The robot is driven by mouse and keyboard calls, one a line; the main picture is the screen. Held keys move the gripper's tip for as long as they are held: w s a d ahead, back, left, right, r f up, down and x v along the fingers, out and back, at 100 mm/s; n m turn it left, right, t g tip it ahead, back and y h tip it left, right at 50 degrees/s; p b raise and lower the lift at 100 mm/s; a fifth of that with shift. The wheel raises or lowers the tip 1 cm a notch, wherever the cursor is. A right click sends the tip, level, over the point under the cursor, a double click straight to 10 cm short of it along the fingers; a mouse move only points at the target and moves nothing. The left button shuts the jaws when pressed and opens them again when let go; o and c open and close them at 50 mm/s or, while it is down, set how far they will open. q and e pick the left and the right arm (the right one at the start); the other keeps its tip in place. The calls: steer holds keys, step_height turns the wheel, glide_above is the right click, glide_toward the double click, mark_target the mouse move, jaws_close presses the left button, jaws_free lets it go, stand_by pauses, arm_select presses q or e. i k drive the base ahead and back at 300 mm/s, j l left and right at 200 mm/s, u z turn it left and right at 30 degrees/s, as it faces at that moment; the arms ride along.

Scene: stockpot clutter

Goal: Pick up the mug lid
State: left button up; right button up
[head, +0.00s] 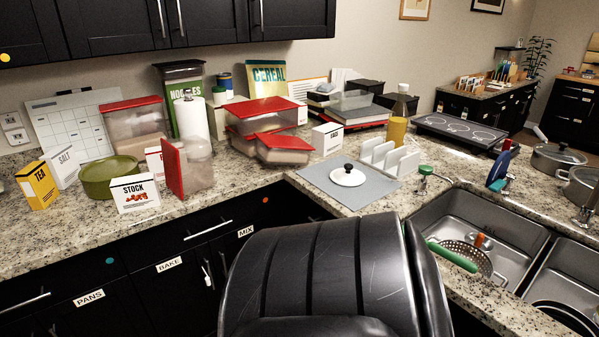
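A round white lid with a black knob (348,177) lies flat, knob up, on a grey mat (330,190) on the granite counter. It is the only small loose lid I can make out, and I take it for the mug lid. No mug is clearly visible beside it. A white upright rack (390,159) stands just behind it to the right. Neither of my grippers shows in the head view.
A ribbed black shape, which I cannot identify, hides the lower middle of the view. Red-lidded containers (270,115) and a labelled box (326,139) stand behind the mat. An oil bottle (398,125) stands behind the rack. A sink (480,232) with a colander (465,256) lies right.

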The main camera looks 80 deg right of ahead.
mark_target(346, 176)
steer(key=l+z, duration=0.1)
steer(key=z, duration=1.6)
